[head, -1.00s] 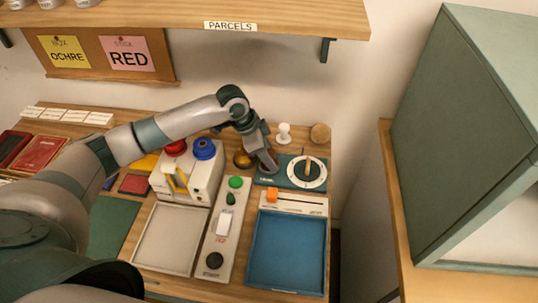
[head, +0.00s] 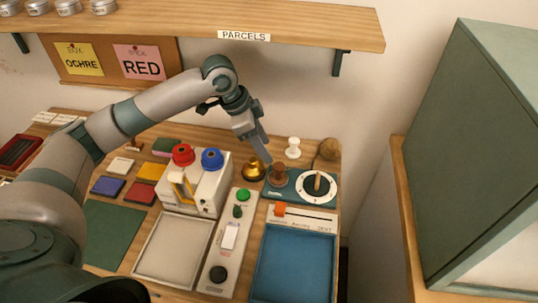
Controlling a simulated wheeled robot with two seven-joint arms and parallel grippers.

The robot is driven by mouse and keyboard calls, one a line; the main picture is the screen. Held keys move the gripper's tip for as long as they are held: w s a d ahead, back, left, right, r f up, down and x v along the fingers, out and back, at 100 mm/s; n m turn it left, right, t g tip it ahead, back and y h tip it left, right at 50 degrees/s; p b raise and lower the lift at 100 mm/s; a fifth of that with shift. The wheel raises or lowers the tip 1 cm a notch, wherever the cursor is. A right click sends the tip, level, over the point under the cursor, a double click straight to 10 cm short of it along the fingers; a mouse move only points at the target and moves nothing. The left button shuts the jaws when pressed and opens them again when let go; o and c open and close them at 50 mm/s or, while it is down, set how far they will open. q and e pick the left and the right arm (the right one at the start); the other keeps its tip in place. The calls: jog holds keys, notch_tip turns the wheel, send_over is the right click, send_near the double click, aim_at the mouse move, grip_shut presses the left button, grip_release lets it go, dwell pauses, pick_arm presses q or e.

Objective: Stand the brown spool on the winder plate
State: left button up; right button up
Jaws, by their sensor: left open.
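The brown spool (head: 278,174) stands, apparently upright, on the left end of the teal winder plate (head: 293,196). The plate's right part carries a dial with a white ring (head: 319,187) and a wooden peg or pointer. My left gripper (head: 266,157) is open and empty, just above and behind the spool to its left. It looks apart from the spool, though the gap is small. The spool's underside is hidden. My right gripper is not in view.
A brass bell-like object (head: 253,170) stands close left of the spool. A white knob (head: 293,148) and a round brown object (head: 330,149) are behind the plate. A white box with red and blue knobs (head: 197,181) is left. A blue tray (head: 296,262) lies in front.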

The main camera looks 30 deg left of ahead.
pick_arm(q)
jog(key=shift+s+a+r, duration=0.1)
jog(key=shift+r, duration=0.3)
dwell(1.3)
